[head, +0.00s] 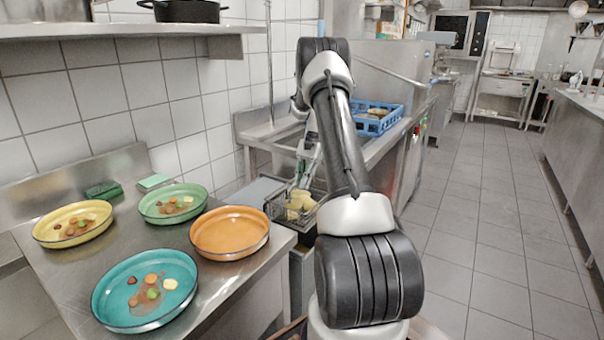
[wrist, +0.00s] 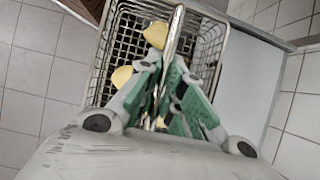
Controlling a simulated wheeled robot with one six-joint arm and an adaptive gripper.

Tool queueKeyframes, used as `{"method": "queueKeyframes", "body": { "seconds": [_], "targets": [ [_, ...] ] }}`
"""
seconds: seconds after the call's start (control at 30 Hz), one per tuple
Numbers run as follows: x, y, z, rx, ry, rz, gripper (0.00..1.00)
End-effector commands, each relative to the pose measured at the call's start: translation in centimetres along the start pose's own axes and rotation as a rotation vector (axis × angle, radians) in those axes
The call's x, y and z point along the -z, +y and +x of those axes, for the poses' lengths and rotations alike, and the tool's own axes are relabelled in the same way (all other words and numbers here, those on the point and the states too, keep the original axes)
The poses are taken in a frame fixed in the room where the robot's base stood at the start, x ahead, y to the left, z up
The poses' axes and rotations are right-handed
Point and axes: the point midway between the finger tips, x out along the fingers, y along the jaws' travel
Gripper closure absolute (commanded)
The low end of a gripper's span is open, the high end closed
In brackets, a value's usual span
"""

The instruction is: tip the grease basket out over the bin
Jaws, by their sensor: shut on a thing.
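The grease basket (head: 273,210) is a wire-mesh basket with yellow lumps (head: 300,202) in it, to the right of the metal table. In the wrist view the basket (wrist: 101,62) looks upright, with a few yellow lumps (wrist: 155,34) inside. My gripper (head: 302,180) reaches down over it. In the wrist view my gripper's green-padded fingers (wrist: 166,82) are shut on the basket's metal handle bar (wrist: 175,35), which runs across its middle. My fingers hide part of the inside. I cannot make out the bin for certain.
A metal table (head: 190,245) at left bears a teal dish (head: 115,315), an orange dish (head: 230,252), a green dish (head: 150,215) and a yellow dish (head: 50,238) close to the basket. A blue rack (head: 385,124) sits behind. Tiled floor (head: 475,220) at right is clear.

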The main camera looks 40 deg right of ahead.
Motion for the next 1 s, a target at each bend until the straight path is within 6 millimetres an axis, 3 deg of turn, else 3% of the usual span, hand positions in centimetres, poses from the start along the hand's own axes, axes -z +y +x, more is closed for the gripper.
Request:
{"method": "queueKeyframes", "body": {
  "seconds": [0.27,0.57,1.0],
  "targets": [
    [1.1,0.0,1.9,0.000,-0.001,0.000,1.00],
    [-0.2,0.7,1.1,0.112,0.128,-0.064,1.00],
    [-2.8,2.4,-0.1,0.414,0.472,-0.231,1.00]
  ]
}}
